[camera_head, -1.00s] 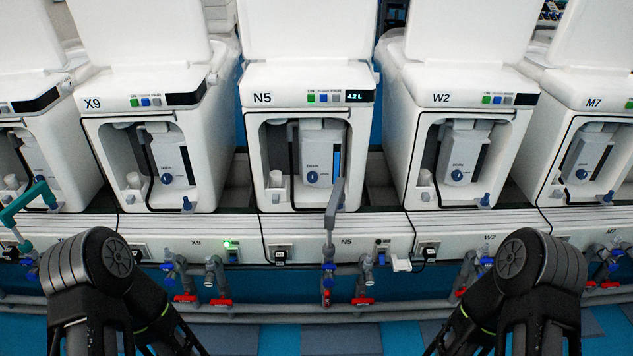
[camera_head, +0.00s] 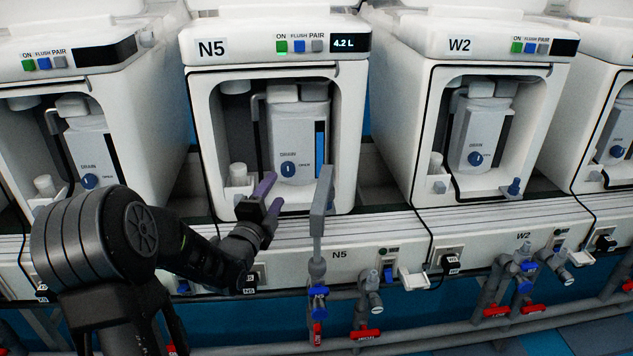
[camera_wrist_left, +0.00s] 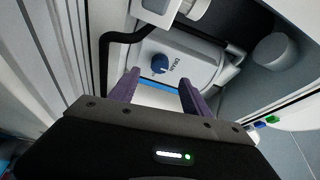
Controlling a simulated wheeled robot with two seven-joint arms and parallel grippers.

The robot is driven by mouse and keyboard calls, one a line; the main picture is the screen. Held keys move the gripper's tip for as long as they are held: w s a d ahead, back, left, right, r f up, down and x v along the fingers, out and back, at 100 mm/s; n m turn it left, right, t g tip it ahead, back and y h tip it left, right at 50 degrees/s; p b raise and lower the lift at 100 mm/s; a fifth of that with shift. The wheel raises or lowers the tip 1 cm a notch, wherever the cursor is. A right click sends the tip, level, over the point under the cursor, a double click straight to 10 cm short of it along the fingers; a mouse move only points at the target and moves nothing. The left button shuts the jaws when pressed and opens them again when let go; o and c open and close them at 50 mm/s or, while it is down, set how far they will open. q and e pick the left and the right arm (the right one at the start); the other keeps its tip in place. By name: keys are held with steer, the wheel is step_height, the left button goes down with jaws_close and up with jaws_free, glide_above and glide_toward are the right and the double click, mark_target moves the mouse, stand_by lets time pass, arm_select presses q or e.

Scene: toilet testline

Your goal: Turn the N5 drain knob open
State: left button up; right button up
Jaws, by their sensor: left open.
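The N5 drain knob (camera_head: 288,169) is a small round blue knob on the front of the grey-white tank inside the N5 unit (camera_head: 212,49). A white line on it stands roughly upright in the head view. My left gripper (camera_head: 274,189) is open and empty, its purple fingers just below and left of the knob in that view. In the left wrist view the knob (camera_wrist_left: 160,64) lies ahead, between the directions of the two spread fingers (camera_wrist_left: 158,82), apart from them. My right gripper is not in view.
A grey upright lever (camera_head: 322,210) stands in front of N5, right of my left gripper. The opening's side walls and a small white cylinder (camera_head: 238,172) flank the tank. Unit W2 (camera_head: 459,45) stands to the right. Pipes with red valves (camera_head: 366,334) run below.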

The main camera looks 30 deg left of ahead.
mark_target(286, 172)
arm_select(q)
steer(key=shift+b+x, duration=0.65)
steer(key=shift+x, duration=3.2)
steer(key=shift+f, duration=0.1)
steer(key=shift+c, duration=0.3)
jaws_close()
